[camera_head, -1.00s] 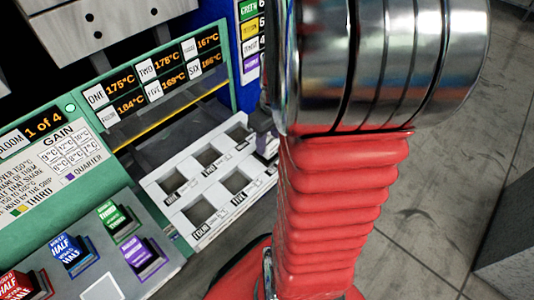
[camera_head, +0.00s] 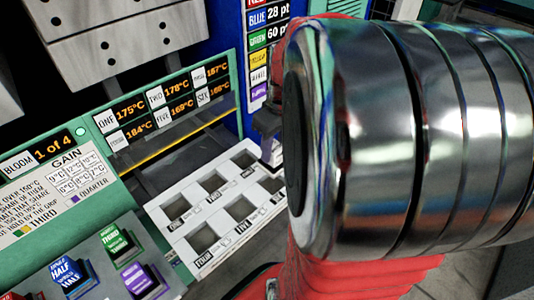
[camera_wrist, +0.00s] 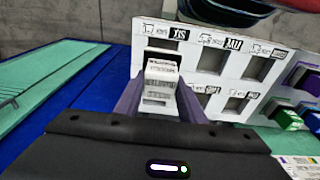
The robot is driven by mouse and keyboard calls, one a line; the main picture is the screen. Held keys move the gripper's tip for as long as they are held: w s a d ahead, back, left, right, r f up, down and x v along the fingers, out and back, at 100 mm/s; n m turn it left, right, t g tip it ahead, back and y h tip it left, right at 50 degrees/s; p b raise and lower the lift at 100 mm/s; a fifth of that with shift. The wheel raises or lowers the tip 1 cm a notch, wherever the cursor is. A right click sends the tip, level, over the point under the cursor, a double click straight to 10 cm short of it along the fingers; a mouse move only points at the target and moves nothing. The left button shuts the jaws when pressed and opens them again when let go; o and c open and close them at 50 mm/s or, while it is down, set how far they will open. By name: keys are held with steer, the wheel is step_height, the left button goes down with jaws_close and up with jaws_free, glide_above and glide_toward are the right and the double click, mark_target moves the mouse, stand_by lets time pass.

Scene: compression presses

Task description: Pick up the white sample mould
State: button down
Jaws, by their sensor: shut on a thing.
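The white sample mould (camera_wrist: 158,95) is between the two purple-grey fingers of my gripper (camera_wrist: 160,80) in the wrist view. The gripper is shut on it. The mould has small dark print on its faces, too small to read. It appears in front of the white rack (camera_wrist: 140,32), over the column with the SIX label. I cannot tell how far it is clear of the pocket. In the head view, part of my gripper (camera_head: 268,128) shows as a dark shape by the rack's far right corner. The mould cannot be made out there.
The white rack also shows in the head view (camera_head: 160,217), with several square pockets. A green block (camera_head: 118,242), a purple block (camera_head: 143,280) and a blue block (camera_head: 70,277) stand in front. A temperature display (camera_head: 130,112) is behind. My arm covers the right side.

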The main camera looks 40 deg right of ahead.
steer(key=shift+r, duration=0.65)
steer(key=shift+w, duration=0.1)
